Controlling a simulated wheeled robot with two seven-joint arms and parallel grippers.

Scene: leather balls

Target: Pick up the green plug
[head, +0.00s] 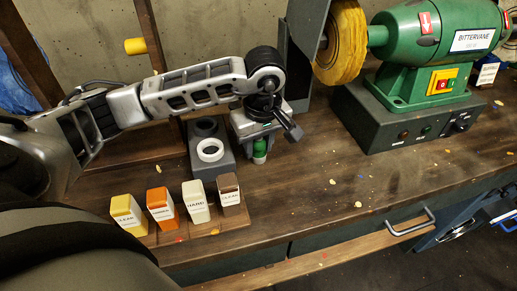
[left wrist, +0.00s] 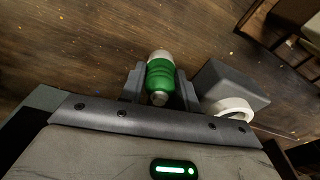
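The green plug (left wrist: 160,77) is a green ribbed cylinder with a pale far end and a small metal near end. In the left wrist view it sits between the two fingers of my left gripper (left wrist: 160,84), which close against both its sides. In the head view the green plug (head: 260,148) shows just below my left gripper (head: 258,135), low over the wooden bench. Its upper part is hidden by the gripper. I cannot tell whether its lower end touches the bench. My right gripper is not in view.
A grey block with a white ring (head: 210,150) stands just left of the plug. Several labelled blocks (head: 160,205) stand on a wooden strip (head: 205,233) at the front. A green bench grinder (head: 420,60) stands at the back right. The bench (head: 330,170) right of the plug is mostly clear.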

